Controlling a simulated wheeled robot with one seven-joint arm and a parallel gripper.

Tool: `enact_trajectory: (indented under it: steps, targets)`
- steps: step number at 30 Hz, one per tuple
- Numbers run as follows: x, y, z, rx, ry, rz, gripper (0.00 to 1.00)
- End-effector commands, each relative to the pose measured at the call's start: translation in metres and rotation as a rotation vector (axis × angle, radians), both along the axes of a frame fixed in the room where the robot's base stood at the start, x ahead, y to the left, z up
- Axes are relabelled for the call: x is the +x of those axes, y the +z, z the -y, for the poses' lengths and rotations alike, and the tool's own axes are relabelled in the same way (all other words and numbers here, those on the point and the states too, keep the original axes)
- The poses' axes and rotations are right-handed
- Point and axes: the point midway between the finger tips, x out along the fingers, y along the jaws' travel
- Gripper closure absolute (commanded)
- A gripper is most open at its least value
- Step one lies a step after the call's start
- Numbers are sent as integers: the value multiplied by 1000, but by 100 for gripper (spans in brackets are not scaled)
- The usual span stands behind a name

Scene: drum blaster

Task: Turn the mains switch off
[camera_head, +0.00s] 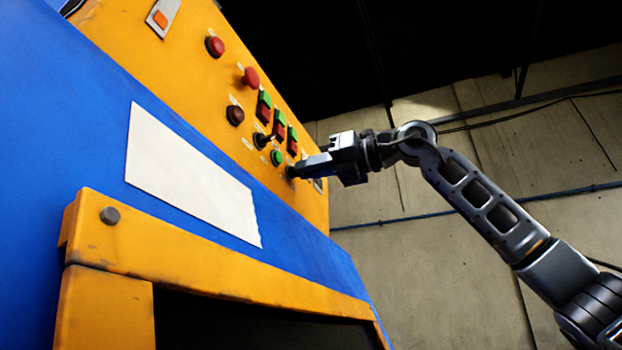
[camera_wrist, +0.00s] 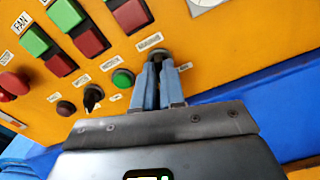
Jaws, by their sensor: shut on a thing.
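The yellow control panel (camera_head: 222,75) carries the switches. A dark knob (camera_wrist: 157,54) sits below a white label too blurred to read surely; it appears to be the mains switch. My gripper (camera_wrist: 159,68) has its two blue-grey fingers closed around this knob, one on each side. In the head view my gripper (camera_head: 294,171) reaches the panel's lower right from the right, and its fingers hide most of the knob. The knob's pointing direction cannot be told.
Left of the knob are a green button (camera_wrist: 122,77), a black selector switch (camera_wrist: 92,97) and a dark button (camera_wrist: 66,107). Green and red button pairs (camera_wrist: 130,15) lie above. A blue body (camera_head: 190,150) with a white plate (camera_head: 185,175) is below. Free room lies right.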

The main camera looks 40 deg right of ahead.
Motion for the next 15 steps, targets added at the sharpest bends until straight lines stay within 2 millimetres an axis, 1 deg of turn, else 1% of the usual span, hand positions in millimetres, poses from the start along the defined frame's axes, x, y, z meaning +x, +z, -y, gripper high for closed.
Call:
enact_trajectory:
  steps: [1, 6, 15]
  targets:
    - [0, -3, 0, 36, -2, -13, 100]
    - [0, -3, 0, 163, -2, -65, 100]
    - [0, -1, 1, 317, -2, -128, 100]
